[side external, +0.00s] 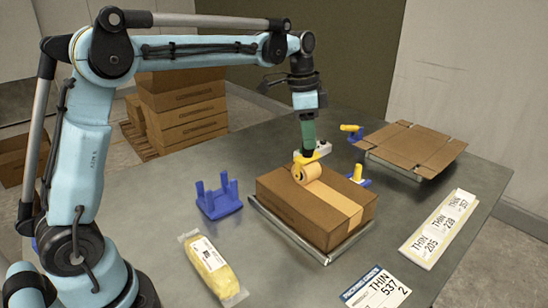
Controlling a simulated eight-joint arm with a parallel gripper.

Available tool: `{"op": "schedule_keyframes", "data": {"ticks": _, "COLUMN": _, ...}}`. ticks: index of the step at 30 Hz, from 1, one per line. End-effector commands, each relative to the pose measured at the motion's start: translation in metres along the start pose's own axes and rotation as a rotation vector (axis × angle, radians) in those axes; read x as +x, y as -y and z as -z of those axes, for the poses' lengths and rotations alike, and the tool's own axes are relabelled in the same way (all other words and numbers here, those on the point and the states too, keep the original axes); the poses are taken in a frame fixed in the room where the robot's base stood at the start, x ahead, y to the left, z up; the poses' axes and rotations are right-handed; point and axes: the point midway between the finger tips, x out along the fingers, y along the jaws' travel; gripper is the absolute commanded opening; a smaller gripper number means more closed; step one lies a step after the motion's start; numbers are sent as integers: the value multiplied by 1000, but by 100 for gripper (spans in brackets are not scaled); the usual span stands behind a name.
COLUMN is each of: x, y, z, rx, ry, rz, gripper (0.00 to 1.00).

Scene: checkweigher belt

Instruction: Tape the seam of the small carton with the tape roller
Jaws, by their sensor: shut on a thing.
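The small carton (290,210) is brown and closed, and it sits on a metal plate (330,256) in the middle of the table. A light tan strip of tape (340,202) runs along its top toward the right edge and over onto the side. The tape roller (309,170), yellow with a tan roll, is at the top of the carton near its far left part. My gripper (309,147) is above the roller and shut on it. The roll appears to touch the carton top. The fingertips are partly hidden by the roller.
A blue pronged stand (219,198) is left of the carton, with a yellow packet (212,266) in front. Blue-and-yellow pieces (357,174) stand behind right. A flattened carton (412,147) lies on a rack at back right. Label cards (440,228) and a printed sheet (376,289) lie at right and front.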

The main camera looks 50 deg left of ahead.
Motion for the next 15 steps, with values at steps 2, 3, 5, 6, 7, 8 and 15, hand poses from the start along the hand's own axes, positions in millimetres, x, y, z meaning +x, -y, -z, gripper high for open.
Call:
{"op": "schedule_keyframes", "data": {"ticks": 2, "x": 0, "y": 1, "z": -1, "rx": -1, "ry": 0, "rz": 0, "gripper": 0}}
{"op": "schedule_keyframes", "data": {"ticks": 3, "x": 0, "y": 2, "z": -2, "rx": -1, "ry": 0, "rz": 0, "gripper": 0}}
{"op": "schedule_keyframes", "data": {"ticks": 5, "x": 0, "y": 4, "z": -4, "rx": -1, "ry": 0, "rz": 0, "gripper": 0}}
{"op": "schedule_keyframes", "data": {"ticks": 6, "x": 0, "y": 5, "z": -5, "rx": -1, "ry": 0, "rz": 0, "gripper": 0}}
{"op": "schedule_keyframes", "data": {"ticks": 7, "x": 0, "y": 6, "z": -6, "rx": -1, "ry": 0, "rz": 0, "gripper": 0}}
{"op": "schedule_keyframes", "data": {"ticks": 8, "x": 0, "y": 8, "z": -8, "rx": -1, "ry": 0, "rz": 0, "gripper": 0}}
{"op": "schedule_keyframes", "data": {"ticks": 15, "x": -1, "y": 19, "z": -18, "rx": -1, "ry": 0, "rz": -1, "gripper": 0}}
